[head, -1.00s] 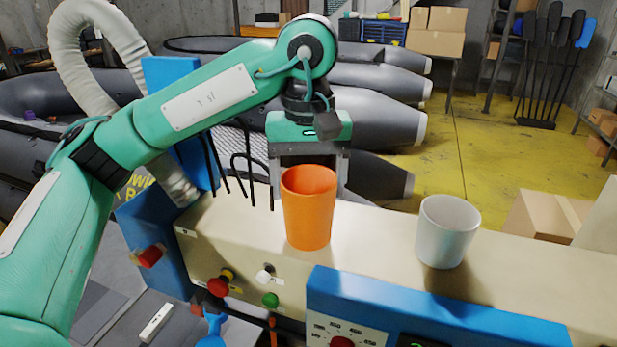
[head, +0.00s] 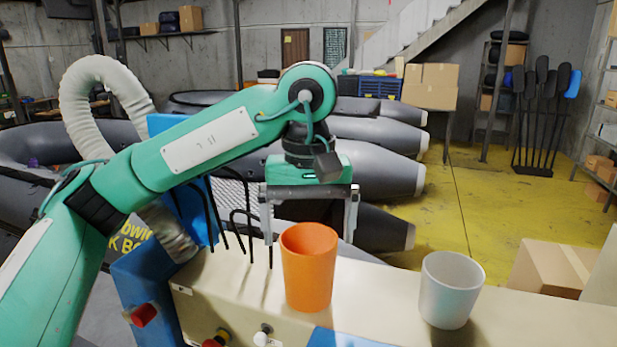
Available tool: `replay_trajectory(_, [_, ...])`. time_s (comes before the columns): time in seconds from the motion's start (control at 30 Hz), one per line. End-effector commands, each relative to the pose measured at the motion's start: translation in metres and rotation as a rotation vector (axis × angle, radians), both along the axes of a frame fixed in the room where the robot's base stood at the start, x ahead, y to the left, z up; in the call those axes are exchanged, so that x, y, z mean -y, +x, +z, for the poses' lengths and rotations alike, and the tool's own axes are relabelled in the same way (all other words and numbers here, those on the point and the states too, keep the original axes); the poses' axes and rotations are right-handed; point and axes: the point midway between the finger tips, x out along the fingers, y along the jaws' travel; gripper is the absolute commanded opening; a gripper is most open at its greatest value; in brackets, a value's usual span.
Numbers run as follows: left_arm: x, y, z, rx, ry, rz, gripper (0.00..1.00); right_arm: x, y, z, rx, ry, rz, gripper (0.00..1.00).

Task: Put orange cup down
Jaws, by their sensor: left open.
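The orange cup (head: 308,268) stands upright on the beige top of the machine (head: 375,290), near the middle of the head view. My left gripper (head: 309,232) is open, with its two fingers spread wide and pointing down. It is above and behind the cup as seen here, and the fingers do not touch the cup. The cup hides part of the space below the gripper. My right gripper does not show.
A white cup (head: 450,289) stands on the same top, right of the orange cup. Black hooked rods (head: 232,222) rise at its left end, near a ribbed hose (head: 100,85). A cardboard box (head: 552,268) is at the right. Grey inflatable boats (head: 375,172) lie behind.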

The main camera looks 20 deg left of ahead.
Motion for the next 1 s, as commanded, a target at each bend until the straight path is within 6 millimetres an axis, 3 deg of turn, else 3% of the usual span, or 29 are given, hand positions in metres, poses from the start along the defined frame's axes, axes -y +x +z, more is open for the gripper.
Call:
replay_trajectory(0.6, [0.001, 0.0, 0.081, 0.002, 0.001, 0.001, 0.97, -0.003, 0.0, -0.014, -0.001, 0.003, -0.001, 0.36])
replay_trajectory(1.0, [0.0, 0.0, 0.099, 0.0, 0.0, 0.0, 0.97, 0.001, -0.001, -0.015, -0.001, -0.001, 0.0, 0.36])
